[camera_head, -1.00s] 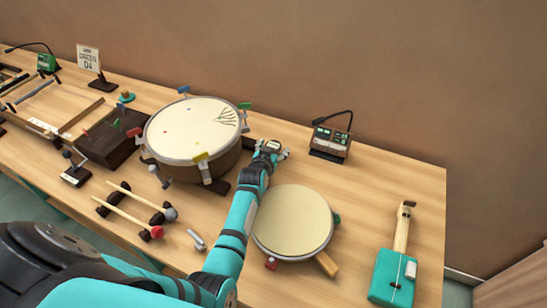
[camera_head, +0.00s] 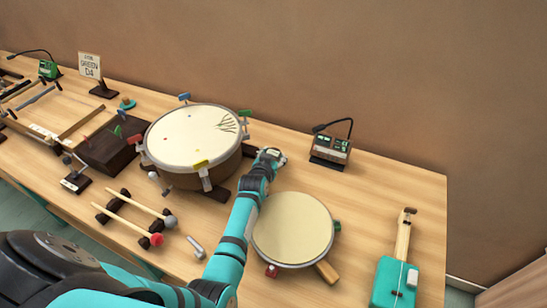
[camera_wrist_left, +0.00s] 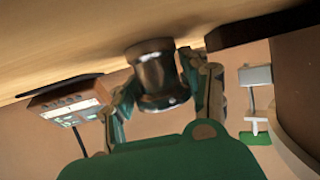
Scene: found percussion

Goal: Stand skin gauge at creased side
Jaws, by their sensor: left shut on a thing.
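My left gripper (camera_head: 274,155) reaches to the right of the large drum, low near the table. It is shut on a dark, shiny metal cylinder, the skin gauge (camera_wrist_left: 158,75), which shows between its fingers in the left wrist view. The gauge's far end is at or close to the table top; I cannot tell if it touches. The large drum (camera_head: 188,142) has a pale skin with dark crease lines (camera_head: 228,125) at its upper right edge, the side nearest the gripper. My right gripper is not in view.
A small meter box with a lamp arm (camera_head: 330,150) stands behind and right of the gripper. A round frame drum (camera_head: 293,230) lies in front, right of my arm. A turquoise string instrument (camera_head: 396,281) lies at far right. The table between meter and instrument is clear.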

